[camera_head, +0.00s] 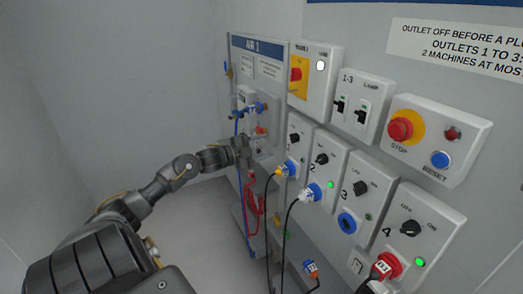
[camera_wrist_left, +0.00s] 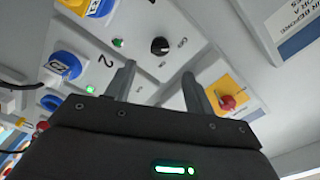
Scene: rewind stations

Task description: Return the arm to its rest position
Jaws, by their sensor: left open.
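My left arm reaches in from the lower left in the head view. Its gripper (camera_head: 243,150) is in front of the wall, beside the AIR 1 panel (camera_head: 258,62) and left of outlet box 1. In the left wrist view the two fingers of the left gripper (camera_wrist_left: 160,78) stand apart with nothing between them. A black knob (camera_wrist_left: 160,45) shows beyond the fingertips, apart from them as far as I can tell. My right gripper does not show.
A stop and reset box (camera_head: 470,115) and a red-yellow switch (camera_head: 296,74) sit above. Black cables (camera_head: 284,225) and a red hose (camera_head: 253,195) hang below. The floor (camera_head: 190,225) is clear.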

